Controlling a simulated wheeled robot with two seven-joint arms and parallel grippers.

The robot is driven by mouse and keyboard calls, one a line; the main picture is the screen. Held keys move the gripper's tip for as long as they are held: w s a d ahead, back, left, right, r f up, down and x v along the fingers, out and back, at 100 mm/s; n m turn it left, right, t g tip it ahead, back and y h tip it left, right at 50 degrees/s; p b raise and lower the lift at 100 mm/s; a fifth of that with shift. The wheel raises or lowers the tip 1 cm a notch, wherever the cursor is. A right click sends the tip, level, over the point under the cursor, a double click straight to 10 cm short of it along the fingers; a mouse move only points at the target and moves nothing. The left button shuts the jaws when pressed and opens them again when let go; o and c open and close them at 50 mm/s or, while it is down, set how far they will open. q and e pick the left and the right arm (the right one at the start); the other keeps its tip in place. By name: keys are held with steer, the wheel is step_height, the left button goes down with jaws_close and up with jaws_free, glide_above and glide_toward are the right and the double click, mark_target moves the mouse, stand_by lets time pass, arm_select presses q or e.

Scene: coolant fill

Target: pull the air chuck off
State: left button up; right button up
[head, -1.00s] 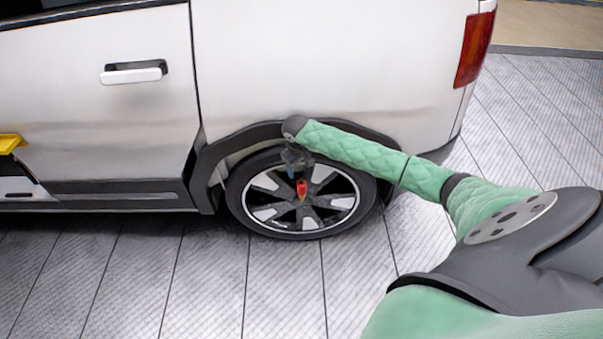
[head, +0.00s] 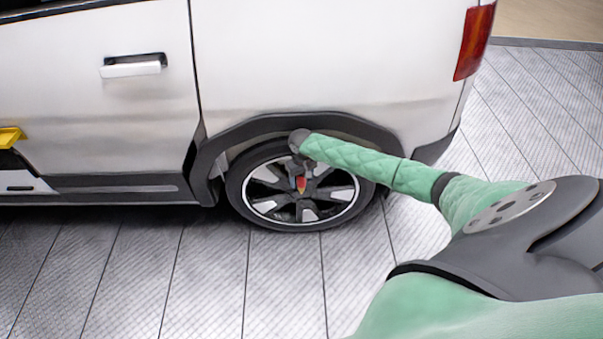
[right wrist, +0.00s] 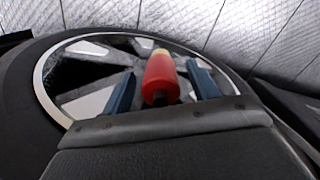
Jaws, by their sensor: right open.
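The air chuck (right wrist: 160,77) is a red cylinder with a yellowish far end and a dark near end. In the head view the small red chuck (head: 301,184) shows in front of the rear wheel (head: 268,207), near its hub. My right gripper (right wrist: 162,88) is open, with one blue finger on each side of the chuck and a visible gap to it. In the head view my right gripper (head: 301,172) is mostly hidden under my wrist. Whether the chuck is seated on a valve cannot be seen. My left gripper is not in view.
The white vehicle (head: 320,60) fills the upper part of the head view, with a dark wheel arch (head: 240,133) just above the wheel. A yellow-topped item (head: 10,137) is at the left edge. The tiled floor (head: 210,285) in front is clear.

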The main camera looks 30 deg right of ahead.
steer(key=shift+f, duration=0.25)
steer(key=c, duration=1)
steer(key=shift+o, duration=1.3)
steer(key=shift+c, duration=0.8)
steer(key=shift+r, duration=0.1)
steer(key=shift+r+p, duration=0.25)
steer(key=shift+p, duration=0.2)
steer(key=shift+r, duration=0.1)
